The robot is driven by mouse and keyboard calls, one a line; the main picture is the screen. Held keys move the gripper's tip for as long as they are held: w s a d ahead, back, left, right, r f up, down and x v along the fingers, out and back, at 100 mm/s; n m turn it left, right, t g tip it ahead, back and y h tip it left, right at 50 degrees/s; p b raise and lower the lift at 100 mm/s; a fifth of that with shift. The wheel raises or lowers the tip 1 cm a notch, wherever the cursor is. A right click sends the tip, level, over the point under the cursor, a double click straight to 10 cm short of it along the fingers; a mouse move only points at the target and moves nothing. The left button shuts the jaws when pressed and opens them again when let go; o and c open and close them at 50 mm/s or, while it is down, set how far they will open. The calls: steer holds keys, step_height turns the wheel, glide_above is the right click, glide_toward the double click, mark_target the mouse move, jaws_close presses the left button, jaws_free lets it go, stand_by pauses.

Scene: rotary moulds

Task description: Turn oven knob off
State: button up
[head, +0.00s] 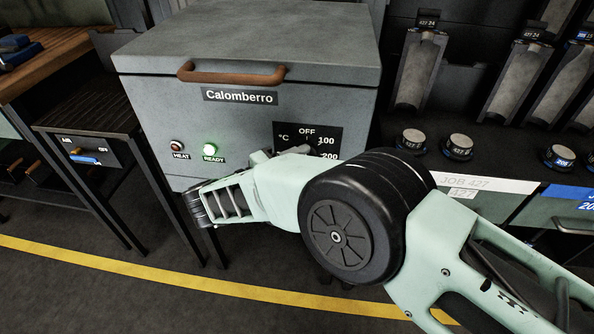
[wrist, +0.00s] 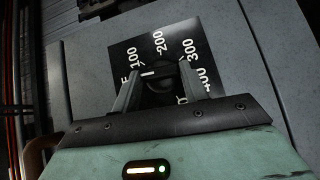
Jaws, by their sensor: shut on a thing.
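The oven (head: 250,60) is a grey box labelled Calomberro, with a temperature dial plate (head: 285,130) low on its front. In the head view OFF is at the plate's top, with 100 and 200 down its right side. In the wrist view the black knob (wrist: 160,84) sits between the two fingers of my gripper (wrist: 161,86), which is shut on it. The knob's white mark points left, toward the OFF and 100 side; its exact setting I cannot tell. The left finger partly covers the OFF label. My arm hides the plate's lower part in the head view.
The green READY lamp (head: 209,150) is lit; the HEAT lamp (head: 177,146) looks unlit. A brown handle (head: 232,77) crosses the lid's front. A bench with round dark canisters (head: 458,145) stands at right, a dark side table (head: 85,115) at left. A yellow line (head: 130,277) marks the floor.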

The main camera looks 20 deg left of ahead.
steer(key=shift+w+n+t+h+b, duration=0.1)
steer(key=shift+n+t+h+b, duration=0.2)
steer(key=shift+n+t+b, duration=0.15)
steer(key=o, duration=1)
steer(key=shift+b+v, duration=3.7)
steer(key=shift+v, duration=5.05)
steer(key=shift+w+r, duration=0.1)
